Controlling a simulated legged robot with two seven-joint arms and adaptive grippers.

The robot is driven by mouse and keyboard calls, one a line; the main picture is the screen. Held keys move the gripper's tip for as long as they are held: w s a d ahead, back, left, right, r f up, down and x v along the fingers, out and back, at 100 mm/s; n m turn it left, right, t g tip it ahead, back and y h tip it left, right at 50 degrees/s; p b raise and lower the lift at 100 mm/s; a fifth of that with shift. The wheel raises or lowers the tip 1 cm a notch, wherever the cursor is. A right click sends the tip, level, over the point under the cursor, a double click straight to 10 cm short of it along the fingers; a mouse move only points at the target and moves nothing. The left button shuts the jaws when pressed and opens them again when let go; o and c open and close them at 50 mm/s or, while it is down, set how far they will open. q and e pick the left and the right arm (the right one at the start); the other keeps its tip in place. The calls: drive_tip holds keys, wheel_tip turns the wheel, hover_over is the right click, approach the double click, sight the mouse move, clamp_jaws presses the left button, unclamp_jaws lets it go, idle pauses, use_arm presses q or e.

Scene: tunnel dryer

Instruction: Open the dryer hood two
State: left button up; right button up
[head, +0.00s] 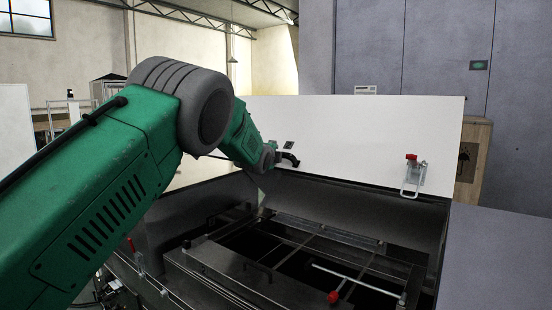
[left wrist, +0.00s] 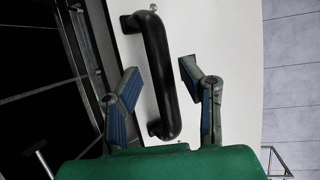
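The dryer hood (head: 350,125) is a white panel that stands raised at the back of the dryer, and the dark interior below it is exposed. Its black handle (head: 288,159) is near the hood's lower left part. My left gripper (head: 271,156) is at the handle, partly hidden by my green arm. In the left wrist view the handle (left wrist: 160,75) runs between the two spread fingers of my left gripper (left wrist: 158,82), with a gap visible on the right side. My right gripper is in neither view.
A latch with a red knob (head: 412,176) is on the hood's right side. The dryer interior holds a dark metal frame (head: 300,245) with rods and a red knob (head: 333,297). A grey wall (head: 440,50) and a wooden crate (head: 473,160) stand behind on the right.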

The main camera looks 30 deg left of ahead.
use_arm(q)
drive_tip(key=shift+w+f, duration=0.1)
drive_tip(key=shift+f, duration=0.2)
drive_tip(key=shift+d, duration=0.1)
drive_tip(key=shift+d, duration=0.1)
drive_tip(key=v, duration=1.1)
drive_tip(key=shift+s+r, duration=0.3)
drive_tip(key=shift+s, duration=0.05)
